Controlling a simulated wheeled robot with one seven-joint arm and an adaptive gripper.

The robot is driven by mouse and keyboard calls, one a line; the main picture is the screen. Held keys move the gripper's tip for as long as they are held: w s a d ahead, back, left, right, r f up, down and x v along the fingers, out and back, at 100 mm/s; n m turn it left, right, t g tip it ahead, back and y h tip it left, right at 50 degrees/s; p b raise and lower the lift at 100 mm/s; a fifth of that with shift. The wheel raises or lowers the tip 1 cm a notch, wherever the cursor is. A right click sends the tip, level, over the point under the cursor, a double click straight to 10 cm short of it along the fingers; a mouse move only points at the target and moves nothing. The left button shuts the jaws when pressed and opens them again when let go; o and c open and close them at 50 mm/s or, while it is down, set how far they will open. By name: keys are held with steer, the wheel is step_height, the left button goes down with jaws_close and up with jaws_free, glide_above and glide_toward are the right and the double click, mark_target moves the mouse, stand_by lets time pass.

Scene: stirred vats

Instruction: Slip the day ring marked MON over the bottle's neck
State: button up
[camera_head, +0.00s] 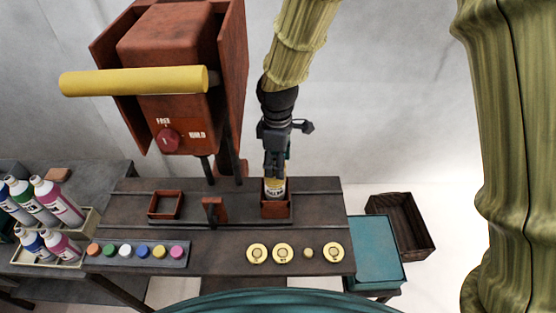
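My gripper (276,170) points straight down over the bottle (274,190), which stands upright in a small red-brown square holder (276,210). The fingers cover the bottle's neck. A yellowish band shows just below the fingertips, but I cannot tell whether it is a ring or part of the bottle. The finger gap is too small and dark to read. Yellow day rings lie in a row at the bench front: a left one (257,253), a second (282,253) and a right one (333,252). A small bare yellow peg (308,253) stands between the last two. Their markings are unreadable.
An empty square holder (165,205) and a red-brown block (214,210) stand left of the bottle. A large red machine (175,80) with a yellow handle rises behind. Coloured pots (140,251) sit front left. A teal box (375,250) and a dark crate (400,222) are at right.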

steer(key=o, duration=0.8)
step_height(320, 180, up, 12)
stand_by(0.3)
steer(key=shift+d, duration=0.1)
stand_by(0.5)
